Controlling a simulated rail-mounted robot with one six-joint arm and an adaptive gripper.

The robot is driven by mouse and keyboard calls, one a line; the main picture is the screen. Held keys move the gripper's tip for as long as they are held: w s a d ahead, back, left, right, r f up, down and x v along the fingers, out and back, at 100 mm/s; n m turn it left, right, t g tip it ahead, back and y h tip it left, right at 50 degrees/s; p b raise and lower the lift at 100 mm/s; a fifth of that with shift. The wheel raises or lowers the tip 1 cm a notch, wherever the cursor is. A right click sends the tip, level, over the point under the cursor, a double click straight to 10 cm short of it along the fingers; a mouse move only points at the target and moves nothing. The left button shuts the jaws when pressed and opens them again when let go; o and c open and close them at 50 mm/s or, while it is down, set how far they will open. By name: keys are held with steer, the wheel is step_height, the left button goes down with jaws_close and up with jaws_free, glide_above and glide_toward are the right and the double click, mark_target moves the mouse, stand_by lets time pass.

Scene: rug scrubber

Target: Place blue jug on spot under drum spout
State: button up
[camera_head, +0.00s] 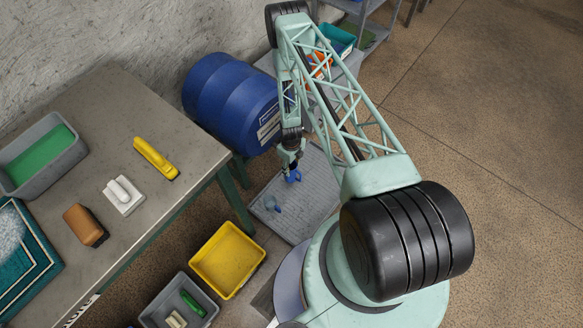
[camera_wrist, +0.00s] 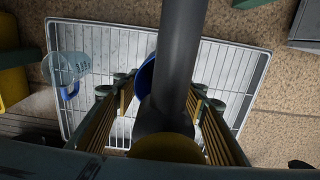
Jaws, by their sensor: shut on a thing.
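My gripper (camera_head: 292,163) hangs beside the blue drum (camera_head: 232,105), over the grey grated tray (camera_head: 315,200). It is shut on the blue jug (camera_head: 293,176), which shows below the fingers. In the wrist view, part of the blue jug (camera_wrist: 145,75) shows between the fingers, behind a dark cylinder that hides much of it. Whether the jug touches the tray is unclear. A clear jug with a blue handle (camera_wrist: 64,70) stands apart at the tray's left side; it also shows in the head view (camera_head: 273,205). The drum spout and the spot cannot be made out.
A table (camera_head: 100,105) at left holds a grey tub (camera_head: 40,155), a yellow tool (camera_head: 155,158), a white brush (camera_head: 122,195) and a brown brush (camera_head: 85,225). A yellow bin (camera_head: 228,260) and a grey bin (camera_head: 180,302) stand below. Open floor (camera_head: 490,130) lies at right.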

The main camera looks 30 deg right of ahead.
steer(key=shift+f, duration=0.2)
steer(key=o, duration=1.1)
steer(key=shift+c, duration=0.2)
steer(key=shift+r, duration=0.2)
steer(key=shift+r+p, duration=1)
steer(key=shift+r, duration=5)
